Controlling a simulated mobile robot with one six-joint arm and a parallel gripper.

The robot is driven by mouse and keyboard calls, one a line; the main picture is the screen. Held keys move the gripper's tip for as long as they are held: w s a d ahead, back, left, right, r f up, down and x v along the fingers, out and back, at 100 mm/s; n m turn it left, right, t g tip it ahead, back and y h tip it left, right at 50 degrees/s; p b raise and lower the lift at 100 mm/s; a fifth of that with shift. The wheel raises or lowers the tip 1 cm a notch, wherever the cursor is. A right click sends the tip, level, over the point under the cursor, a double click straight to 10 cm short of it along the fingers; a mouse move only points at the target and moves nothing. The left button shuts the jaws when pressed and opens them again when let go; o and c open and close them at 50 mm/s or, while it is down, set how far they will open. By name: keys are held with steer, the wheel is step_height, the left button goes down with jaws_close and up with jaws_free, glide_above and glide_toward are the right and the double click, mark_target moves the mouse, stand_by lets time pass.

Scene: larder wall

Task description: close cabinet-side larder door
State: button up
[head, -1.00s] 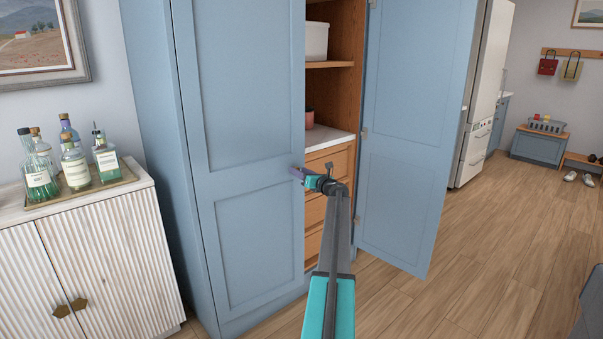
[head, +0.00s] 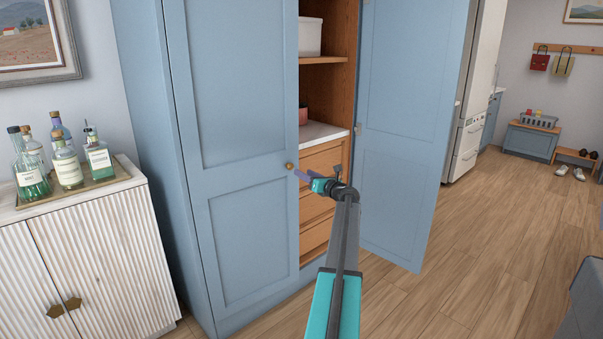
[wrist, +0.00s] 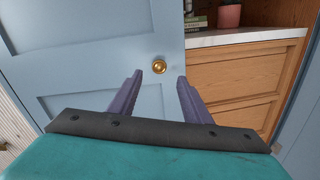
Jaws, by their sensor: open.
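The cabinet-side larder door (head: 235,135) is the left blue panelled door, beside the white cabinet. It looks shut or nearly so; a small gap cannot be ruled out. Its round brass knob (head: 289,166) is near its right edge and also shows in the wrist view (wrist: 159,66). My gripper (head: 298,173) is just right of and in front of the knob in the head view. In the wrist view its two purple fingers (wrist: 159,78) are apart and empty, with the knob beyond and between their tips. They do not appear to touch it.
The right larder door (head: 410,130) stands wide open, showing shelves, a pale worktop (head: 322,134) and wooden drawers (head: 318,205). A white ribbed cabinet (head: 95,255) with a tray of bottles stands left. Wooden floor (head: 480,270) is clear at right.

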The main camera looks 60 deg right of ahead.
steer(key=shift+v, duration=2.85)
